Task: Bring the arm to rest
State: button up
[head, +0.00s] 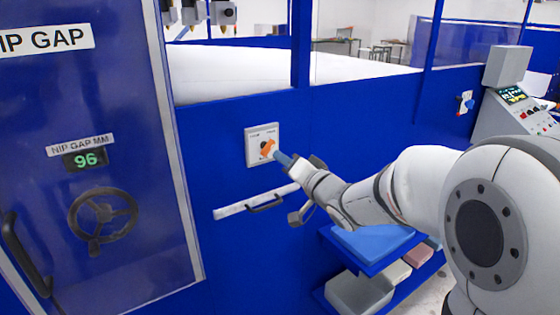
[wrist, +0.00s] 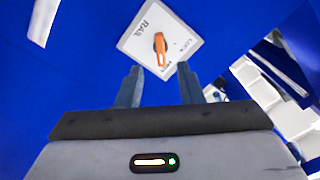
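My gripper (head: 283,158) is at the end of my outstretched arm, close in front of a switch plate on the blue machine wall. In the wrist view the two fingers of my gripper (wrist: 158,85) stand apart with nothing between them. The switch plate (wrist: 178,45) carries an orange handle (wrist: 160,46), which lies just beyond the fingertips. The handle (head: 267,150) also shows in the head view, right by the fingertips. I cannot tell from the head view whether they touch.
A door handle bar (head: 265,204) is below the plate. At left is a door with a handwheel (head: 102,215) and a display (head: 86,160) reading 96. A blue shelf (head: 368,262) with foam blocks stands under my arm. A control console (head: 510,115) is at right.

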jog(key=shift+d, duration=0.1)
jog(key=s+d+f+g+h, duration=0.2)
jog(key=s+d+f+h, duration=0.15)
jog(key=d+h, duration=0.2)
jog(key=s+d+f+g+h, duration=0.1)
jog(key=s+d+f+h, duration=0.1)
jog(key=s+d+h, duration=0.35)
jog(key=s+d+f+n+g, duration=0.1)
jog(key=s+f+g, duration=0.2)
jog(key=s, duration=0.7)
jog(key=s+d+f+n+g+y, duration=0.1)
jog(key=s+g, duration=0.4)
jog(key=s, duration=0.5)
notch_tip(320, 180, down, 3)
jog(key=shift+d+r+g, duration=0.2)
jog(key=shift+d+g, duration=0.2)
jog(key=shift+d, duration=0.3)
